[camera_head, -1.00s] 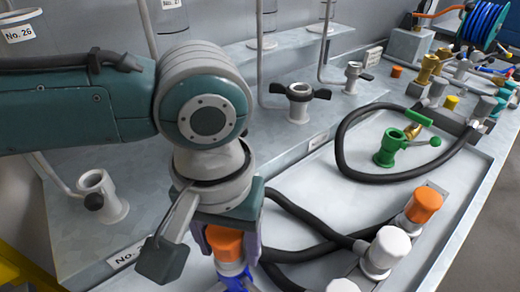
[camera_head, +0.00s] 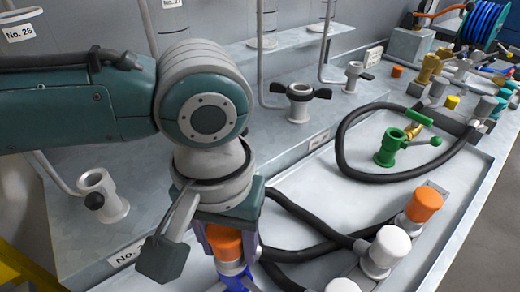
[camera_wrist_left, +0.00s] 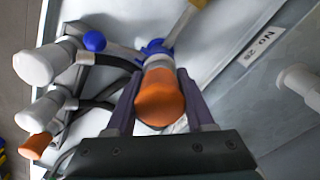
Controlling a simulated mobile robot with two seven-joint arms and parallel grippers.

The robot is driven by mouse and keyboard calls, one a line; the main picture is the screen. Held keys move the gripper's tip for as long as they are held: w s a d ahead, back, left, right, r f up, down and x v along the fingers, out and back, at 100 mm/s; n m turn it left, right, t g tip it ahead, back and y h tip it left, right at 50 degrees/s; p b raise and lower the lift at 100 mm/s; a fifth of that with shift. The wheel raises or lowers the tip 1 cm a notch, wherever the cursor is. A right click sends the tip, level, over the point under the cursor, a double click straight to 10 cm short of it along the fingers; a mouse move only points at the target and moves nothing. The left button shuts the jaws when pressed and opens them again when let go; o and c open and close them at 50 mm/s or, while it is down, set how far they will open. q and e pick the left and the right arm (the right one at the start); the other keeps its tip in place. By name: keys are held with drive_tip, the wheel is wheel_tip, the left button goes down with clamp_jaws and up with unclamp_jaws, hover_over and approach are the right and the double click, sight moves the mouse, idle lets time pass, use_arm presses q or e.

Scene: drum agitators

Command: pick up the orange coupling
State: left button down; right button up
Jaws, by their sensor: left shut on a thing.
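The orange coupling (camera_head: 225,243) is between the fingers of my left gripper (camera_head: 228,252), which is shut on it. In the left wrist view the orange coupling (camera_wrist_left: 160,98) fills the space between the two purple fingers of the left gripper (camera_wrist_left: 161,103). A pale band and a blue fitting (camera_head: 236,283) show directly beneath it. The blue fitting also shows in the left wrist view (camera_wrist_left: 155,50). I cannot tell whether the coupling is clear of this fitting. My right gripper is not in view.
Another orange cap (camera_head: 424,203) stands at the right of the tray (camera_head: 455,190), near a white cap (camera_head: 390,246). Black hoses (camera_head: 300,215) run close to the gripper. A green valve (camera_head: 391,147) stands farther back. Grey pipe fittings (camera_head: 102,195) stand on the bench.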

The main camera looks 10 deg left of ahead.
use_arm(q)
wheel_tip(320, 180, up, 20)
drive_tip(key=p, duration=0.2)
idle(0.4)
